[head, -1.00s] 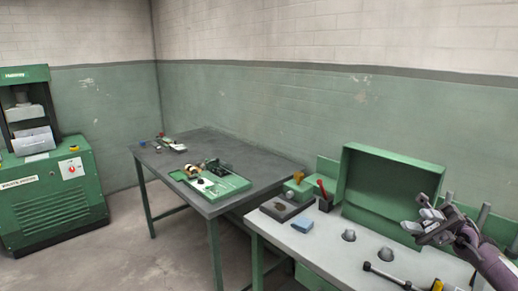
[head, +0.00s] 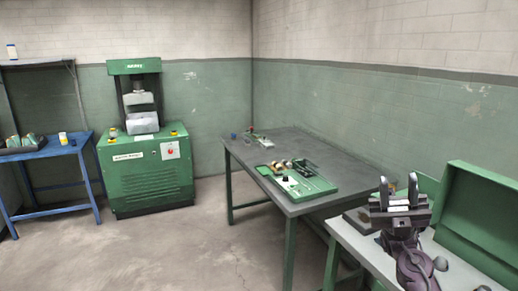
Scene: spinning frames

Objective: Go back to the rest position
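My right gripper (head: 398,188) shows at the lower right in the head view, over the near light-topped bench (head: 348,240). Its two fingers point up and stand apart, with nothing visible held between them. A pale patch shows low between the fingers; I cannot tell what it is. My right arm hides part of the bench top. My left gripper is not in view.
A dark table (head: 290,205) carries a green fixture board (head: 310,187). A green press machine (head: 148,175) stands against the wall, with a blue table (head: 50,152) to its left. An open green case (head: 475,225) is at the right. The floor (head: 190,245) in front is clear.

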